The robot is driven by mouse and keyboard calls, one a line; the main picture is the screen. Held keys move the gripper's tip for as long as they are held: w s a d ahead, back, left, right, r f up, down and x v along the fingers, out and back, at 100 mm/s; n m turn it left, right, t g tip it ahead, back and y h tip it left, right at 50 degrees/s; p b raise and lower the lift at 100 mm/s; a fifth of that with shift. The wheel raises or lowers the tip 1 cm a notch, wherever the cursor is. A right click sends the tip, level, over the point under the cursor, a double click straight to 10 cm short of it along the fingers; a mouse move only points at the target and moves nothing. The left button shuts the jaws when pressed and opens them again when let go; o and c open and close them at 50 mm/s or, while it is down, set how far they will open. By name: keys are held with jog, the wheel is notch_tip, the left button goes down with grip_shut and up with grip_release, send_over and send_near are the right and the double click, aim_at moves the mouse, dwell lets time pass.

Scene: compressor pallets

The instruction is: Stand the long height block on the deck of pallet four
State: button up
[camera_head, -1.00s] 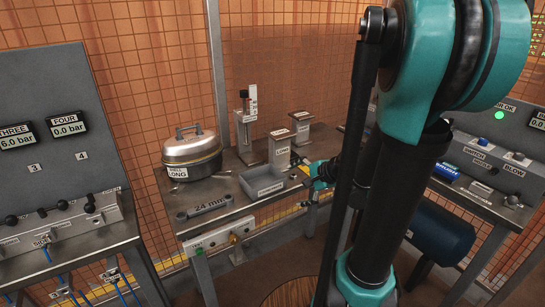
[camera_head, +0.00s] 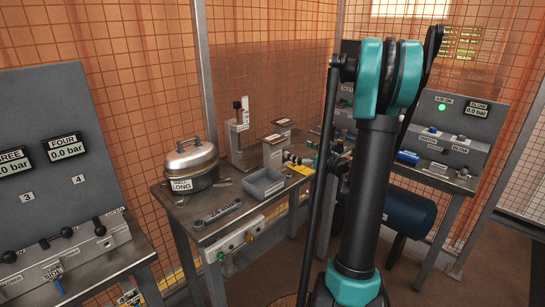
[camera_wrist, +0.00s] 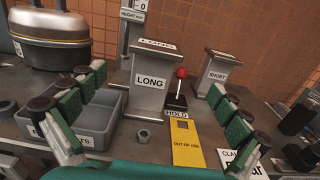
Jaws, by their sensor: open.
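The long height block (camera_wrist: 148,86), a grey upright block with a wider top and a LONG label, stands on the bench in the wrist view. It also shows in the head view (camera_head: 272,155). My gripper (camera_wrist: 162,88) is open, with green-padded fingers spread to the left and right of the block in the picture. Nothing is held. I cannot tell whether the fingers reach around it or stop short. In the head view my arm hides part of the gripper.
The SHORT block (camera_wrist: 214,76) stands right of the long one. A red-knobbed HOLD lever (camera_wrist: 178,92) is close on its right. A grey parts tray (camera_wrist: 92,122), a loose nut (camera_wrist: 143,136), a height gauge (camera_head: 238,130) and a lidded pot (camera_head: 191,165) are also around.

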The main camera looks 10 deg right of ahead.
aim_at(273, 137)
jog(key=shift+a+x, duration=0.25)
jog(key=shift+x, duration=6.4)
jog(key=shift+s, duration=0.2)
jog(key=c, duration=1.9)
